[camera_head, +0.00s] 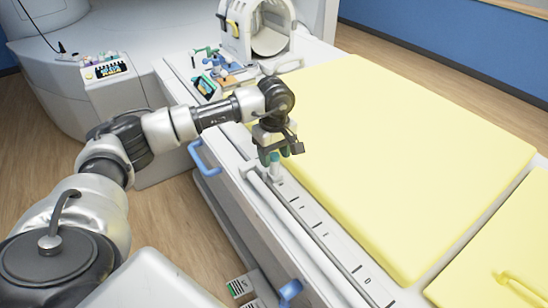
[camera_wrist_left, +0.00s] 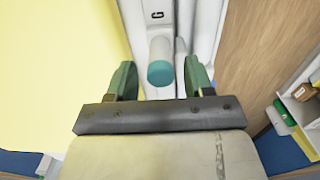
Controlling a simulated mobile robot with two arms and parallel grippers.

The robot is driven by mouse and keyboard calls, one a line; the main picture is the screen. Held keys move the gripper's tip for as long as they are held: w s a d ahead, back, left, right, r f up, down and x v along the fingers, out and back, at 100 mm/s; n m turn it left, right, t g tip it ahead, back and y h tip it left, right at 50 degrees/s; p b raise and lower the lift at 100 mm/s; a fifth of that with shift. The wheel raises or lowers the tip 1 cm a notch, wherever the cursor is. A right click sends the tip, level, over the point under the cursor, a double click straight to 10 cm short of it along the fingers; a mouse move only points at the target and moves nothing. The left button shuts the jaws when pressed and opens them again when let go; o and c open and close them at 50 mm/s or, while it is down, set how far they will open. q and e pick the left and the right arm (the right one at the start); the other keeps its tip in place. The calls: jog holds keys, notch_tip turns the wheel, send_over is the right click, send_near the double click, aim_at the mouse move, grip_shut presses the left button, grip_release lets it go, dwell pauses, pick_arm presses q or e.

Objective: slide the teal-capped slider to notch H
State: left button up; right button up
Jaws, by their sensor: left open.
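The teal-capped slider (camera_head: 274,168) stands upright on the white rail strip along the side of the bed in the head view. Its teal cap (camera_wrist_left: 161,74) and pale stem show in the left wrist view. My left gripper (camera_head: 272,154) is open just above the slider. In the wrist view its two green fingers lie on either side of the cap, with a gap on each side. The letter G (camera_wrist_left: 157,15) is marked on the strip near the slider. Notch H cannot be made out. My right gripper is not in view.
The yellow pad (camera_head: 390,150) lies right beside the rail strip. A blue handle (camera_head: 203,158) sticks out from the bed's side. A scanner-like ring (camera_head: 270,30) and small coloured items (camera_head: 222,68) stand at the far end of the bed.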

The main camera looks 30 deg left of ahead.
pick_arm(q)
jog(key=shift+f, duration=1.1)
jog(key=shift+c, duration=2.1)
grip_shut()
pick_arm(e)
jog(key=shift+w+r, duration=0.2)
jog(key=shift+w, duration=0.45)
